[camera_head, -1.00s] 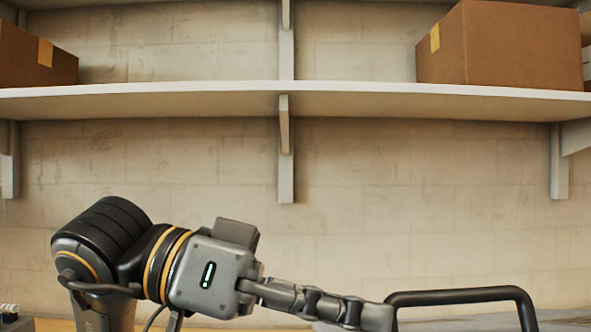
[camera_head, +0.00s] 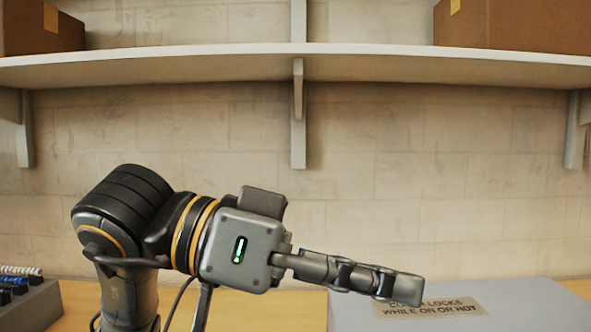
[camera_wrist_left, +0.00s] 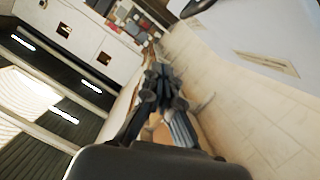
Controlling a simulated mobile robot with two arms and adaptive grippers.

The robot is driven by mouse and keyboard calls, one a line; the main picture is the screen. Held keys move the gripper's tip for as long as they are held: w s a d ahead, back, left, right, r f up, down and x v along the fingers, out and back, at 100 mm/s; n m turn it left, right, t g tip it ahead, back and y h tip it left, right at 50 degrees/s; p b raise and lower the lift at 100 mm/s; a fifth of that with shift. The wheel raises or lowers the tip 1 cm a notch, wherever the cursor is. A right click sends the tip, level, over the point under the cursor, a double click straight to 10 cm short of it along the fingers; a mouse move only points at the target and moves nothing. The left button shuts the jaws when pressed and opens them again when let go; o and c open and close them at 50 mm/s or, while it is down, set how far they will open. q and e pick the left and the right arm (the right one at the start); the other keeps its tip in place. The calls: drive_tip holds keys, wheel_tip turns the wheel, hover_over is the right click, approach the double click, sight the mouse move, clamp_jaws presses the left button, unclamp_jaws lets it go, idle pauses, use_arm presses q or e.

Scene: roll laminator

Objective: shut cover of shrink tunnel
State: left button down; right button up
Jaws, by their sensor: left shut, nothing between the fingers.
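The shrink tunnel's grey cover (camera_head: 530,300) is in the lower right of the head view. Its top looks about level, and a label (camera_head: 430,308) reads that the cover locks while on or hot. The front of the cover is below the picture, and no handle shows there now. My left gripper (camera_head: 405,288) is shut and empty, in front of the cover's left part and partly over the label. I cannot tell if it touches the cover. It also shows in the left wrist view (camera_wrist_left: 160,80). My right gripper is not in view.
A white shelf (camera_head: 200,65) with cardboard boxes (camera_head: 510,25) runs along the wall above my arm. A grey block with blue and black parts (camera_head: 25,300) stands at the far left. The wooden tabletop (camera_head: 290,308) shows bare between my arm and the tunnel.

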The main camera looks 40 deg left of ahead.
use_arm(q)
drive_tip(key=s+a+r+b, duration=0.1)
drive_tip(key=s+a+r, duration=0.4)
drive_tip(key=a, duration=0.2)
drive_tip(key=shift+s+a, duration=0.25)
drive_tip(key=shift+a, duration=0.05)
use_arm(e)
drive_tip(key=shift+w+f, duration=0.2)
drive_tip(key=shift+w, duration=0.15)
use_arm(q)
drive_tip(key=shift+s+f, duration=0.1)
drive_tip(key=shift+s, duration=0.05)
